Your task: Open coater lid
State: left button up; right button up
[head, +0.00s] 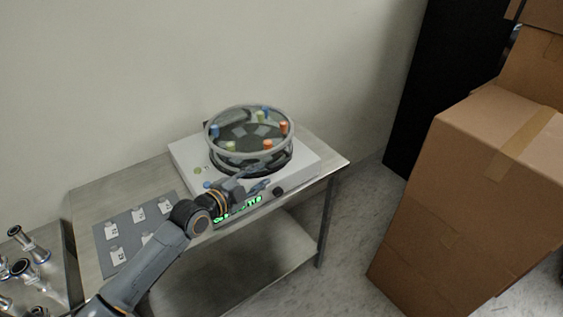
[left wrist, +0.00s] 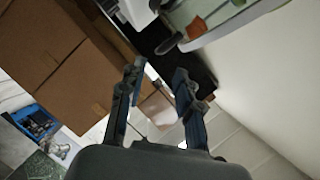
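The coater (head: 300,168) is a flat white box on a metal table, with green lit digits on its front and a dark knob (head: 278,191). Its round see-through lid (head: 247,160) has a grey rim and lies over a dark round bowl; several blue, yellow-green and orange pegs show around it. My left gripper (head: 263,181) is at the front of the coater, just in front of the lid's near rim, and looks empty. Its two fingers stand apart in the left wrist view (left wrist: 158,76). Whether a finger touches the lid cannot be told. My right gripper is out of view.
A grey mat (head: 128,232) with several white labelled pieces lies on the table (head: 88,203) left of the coater. Metal pipe fittings (head: 28,243) stand at the lower left. Stacked cardboard boxes (head: 470,200) fill the right. The wall is close behind the table.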

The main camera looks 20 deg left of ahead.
aim_at(276, 165)
pick_arm(q)
jog(key=x, duration=0.9)
jog(key=shift+w+f+p, duration=0.1)
jog(key=shift+w+p, duration=0.1)
jog(key=shift+p, duration=0.1)
jog(key=shift+c, duration=0.4)
grip_shut()
